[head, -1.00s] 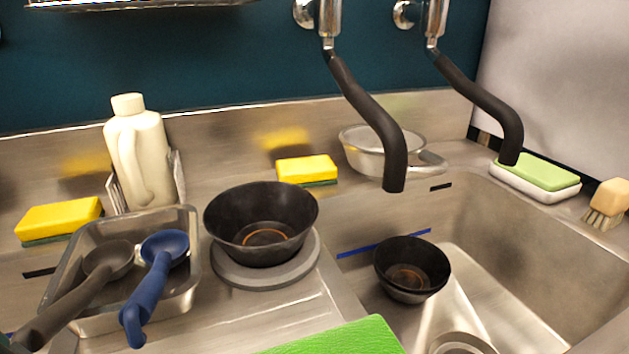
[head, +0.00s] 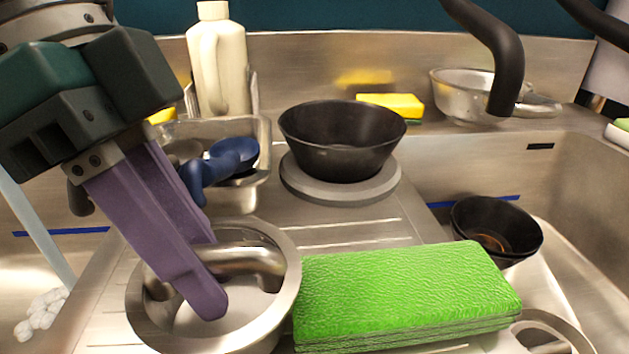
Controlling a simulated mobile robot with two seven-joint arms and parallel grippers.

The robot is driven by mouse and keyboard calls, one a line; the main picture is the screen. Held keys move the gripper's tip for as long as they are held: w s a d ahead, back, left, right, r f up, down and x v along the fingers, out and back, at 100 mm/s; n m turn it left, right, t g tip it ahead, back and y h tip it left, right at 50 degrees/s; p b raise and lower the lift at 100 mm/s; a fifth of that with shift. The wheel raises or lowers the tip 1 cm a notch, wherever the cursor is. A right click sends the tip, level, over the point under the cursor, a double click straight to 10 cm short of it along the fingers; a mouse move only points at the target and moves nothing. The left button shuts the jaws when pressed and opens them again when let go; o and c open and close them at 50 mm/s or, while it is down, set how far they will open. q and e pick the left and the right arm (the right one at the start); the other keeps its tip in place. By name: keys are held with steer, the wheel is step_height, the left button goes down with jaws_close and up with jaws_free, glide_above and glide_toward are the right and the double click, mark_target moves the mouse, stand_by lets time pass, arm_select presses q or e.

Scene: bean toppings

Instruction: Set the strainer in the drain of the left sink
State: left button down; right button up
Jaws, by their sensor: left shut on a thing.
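The strainer (head: 284,295) is a round metal piece with a wide rim and a bent bar handle, in the front left of the head view. My left gripper (head: 210,280) comes down over it with purple fingers and is shut on its bar handle. The strainer is over the ribbed drainboard; whether it touches the surface is hard to tell. The left sink (head: 30,262) shows only in part at the left edge, and its drain is not in view. My right gripper is not in view.
A green sponge block (head: 405,290) lies close to the strainer's right. A black bowl (head: 342,145) stands on a grey disc behind. A metal tray (head: 262,165) with a blue ladle (head: 232,158) is behind my gripper. A white clumpy item (head: 40,314) lies in the left sink.

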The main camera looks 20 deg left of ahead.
arm_select(q)
steer(key=c, duration=1)
jaws_free()
steer(key=shift+f, duration=0.1)
steer(key=p+v, duration=0.3)
steer(key=v, duration=0.9)
steer(key=shift+d, duration=0.1)
